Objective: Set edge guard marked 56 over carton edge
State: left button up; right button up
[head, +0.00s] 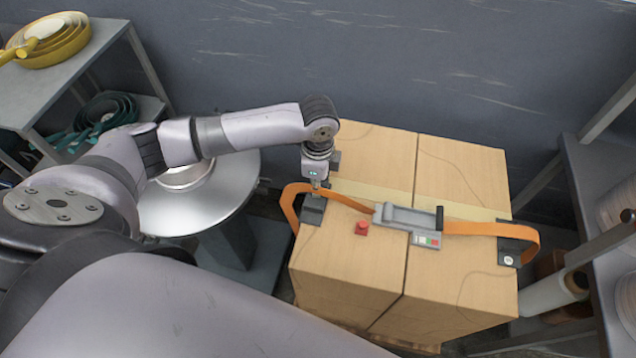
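Two tan cartons (352,262) stand side by side, with an orange strap (478,228) and a grey strapping tool (406,217) on top. A dark edge guard (313,212) sits at the left carton edge by the strap. Another dark piece (334,160) lies further back on that edge. A third guard (508,256), with a pale round mark, sits at the right edge under the strap. No number is readable on any of them. My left gripper (316,187) points down at the left edge, close to the strap and front-left guard. Its fingers are too small to judge. My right gripper is out of view.
A round silver turntable (195,212) stands left of the cartons. A rack (590,190) stands close on the right. A small red item (361,228) lies on the carton top. A wall is behind.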

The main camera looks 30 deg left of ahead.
pick_arm(q)
jog(key=o, duration=0.3)
